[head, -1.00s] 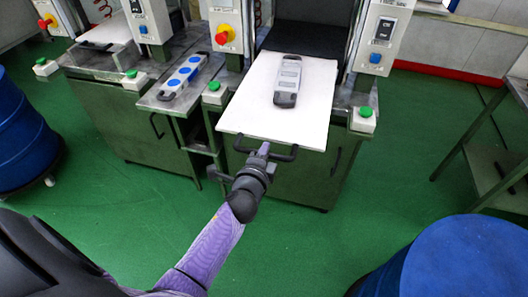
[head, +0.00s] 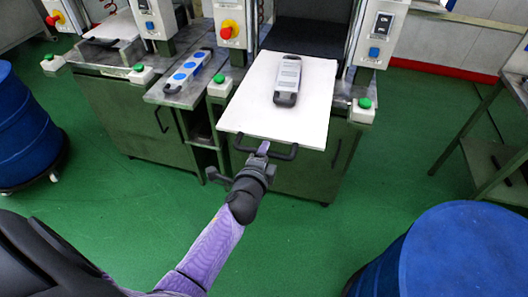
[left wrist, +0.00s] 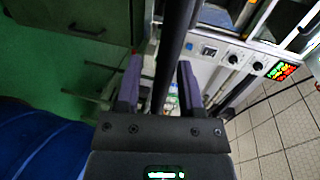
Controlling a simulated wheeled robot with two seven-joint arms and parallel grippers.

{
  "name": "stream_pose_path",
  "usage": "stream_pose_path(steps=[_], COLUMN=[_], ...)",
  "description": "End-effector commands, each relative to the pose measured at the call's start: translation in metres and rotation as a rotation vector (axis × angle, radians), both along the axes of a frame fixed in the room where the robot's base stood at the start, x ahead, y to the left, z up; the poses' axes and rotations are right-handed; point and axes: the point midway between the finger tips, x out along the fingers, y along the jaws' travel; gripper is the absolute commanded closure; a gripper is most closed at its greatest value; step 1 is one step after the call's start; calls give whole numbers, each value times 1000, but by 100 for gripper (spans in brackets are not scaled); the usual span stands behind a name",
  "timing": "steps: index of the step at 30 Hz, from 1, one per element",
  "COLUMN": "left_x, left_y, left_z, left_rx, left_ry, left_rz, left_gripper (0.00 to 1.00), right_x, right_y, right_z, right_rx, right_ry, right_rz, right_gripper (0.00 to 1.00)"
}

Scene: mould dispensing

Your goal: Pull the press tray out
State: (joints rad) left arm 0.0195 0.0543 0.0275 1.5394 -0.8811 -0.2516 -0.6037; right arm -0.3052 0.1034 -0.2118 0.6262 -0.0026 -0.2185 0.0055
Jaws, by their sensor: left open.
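The white press tray (head: 265,112) sticks out of the middle press in the head view, its front overhanging the green cabinet. A grey and black elongated part (head: 288,80) lies on it. The black bar handle (head: 284,155) is at the tray's front edge. My left gripper (head: 262,147) is at the handle, in front of the tray. In the left wrist view its two purple fingers (left wrist: 158,75) stand apart, with a dark bar (left wrist: 174,50) running between them. Whether the fingers touch the bar is unclear. My right gripper is not in view.
A bench with a blue-dotted part (head: 187,70) is left of the tray. Green buttons (head: 364,103) flank the press. Blue barrels stand at left (head: 22,130) and lower right (head: 455,255). A table (head: 500,160) is at right. Green floor between is clear.

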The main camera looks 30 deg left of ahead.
Motion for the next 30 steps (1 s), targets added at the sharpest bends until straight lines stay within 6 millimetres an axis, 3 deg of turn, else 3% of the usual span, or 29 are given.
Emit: stream_pose_path(steps=[10,21,25,30], left_x=[-3,-77,-92,-94], left_y=[-1,-18,-22,-22], left_z=[3,18,21,22], left_rx=[0,-3,0,1], left_ry=[-4,-1,-2,-3], left_rz=[0,2,1,1], left_gripper=[43,43,43,43], right_x=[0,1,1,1], right_y=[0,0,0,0], right_z=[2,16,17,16], right_rx=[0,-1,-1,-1], right_ry=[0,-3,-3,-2], right_rz=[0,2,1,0], right_gripper=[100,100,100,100])
